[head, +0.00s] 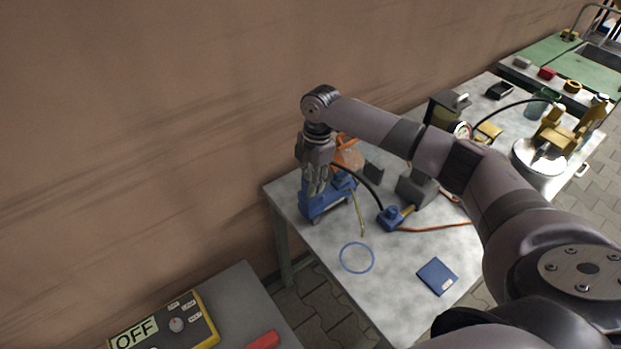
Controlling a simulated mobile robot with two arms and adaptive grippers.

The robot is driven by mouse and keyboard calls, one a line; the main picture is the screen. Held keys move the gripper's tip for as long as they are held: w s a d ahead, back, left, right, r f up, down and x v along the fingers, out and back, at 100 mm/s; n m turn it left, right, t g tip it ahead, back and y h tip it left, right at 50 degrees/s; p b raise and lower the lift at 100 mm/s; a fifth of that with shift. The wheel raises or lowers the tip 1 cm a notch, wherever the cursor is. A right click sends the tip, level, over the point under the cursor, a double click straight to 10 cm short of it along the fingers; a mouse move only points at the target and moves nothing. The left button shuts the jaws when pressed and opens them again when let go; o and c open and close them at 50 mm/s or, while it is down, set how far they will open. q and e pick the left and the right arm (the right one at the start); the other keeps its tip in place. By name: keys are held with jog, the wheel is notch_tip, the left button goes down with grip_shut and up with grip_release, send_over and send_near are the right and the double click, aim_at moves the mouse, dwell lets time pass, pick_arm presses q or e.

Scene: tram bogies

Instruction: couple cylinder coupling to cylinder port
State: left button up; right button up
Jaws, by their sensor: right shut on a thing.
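My right gripper (317,188) points down at the table's left end, shut, with its fingers over a blue tool body (322,207). The held part is mostly hidden by the fingers; I take it to be the cylinder coupling. A black hose (366,180) arcs from beside the gripper to a small blue block (390,217) with a brass-coloured fitting. I cannot make out the cylinder port, nor whether the coupling touches it. My left gripper is not in view.
The grey table (405,265) bears a blue ring (357,257), a blue booklet (437,276), an orange cable (435,228) and an orange object (347,152) behind the gripper. The table's front middle is mostly clear.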

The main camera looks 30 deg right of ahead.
jog(key=shift+f, duration=0.6)
dwell(0.4)
jog(key=o, duration=1.2)
jog(key=shift+c, duration=0.2)
jog(key=shift+r, duration=0.15)
jog(key=r, duration=0.4)
jog(key=d+r, duration=0.1)
jog(key=r, duration=0.6)
jog(key=shift+w+d+r, duration=0.1)
jog(key=shift+d+r, duration=0.15)
jog(key=shift+r, duration=0.05)
jog(key=shift+f, duration=0.1)
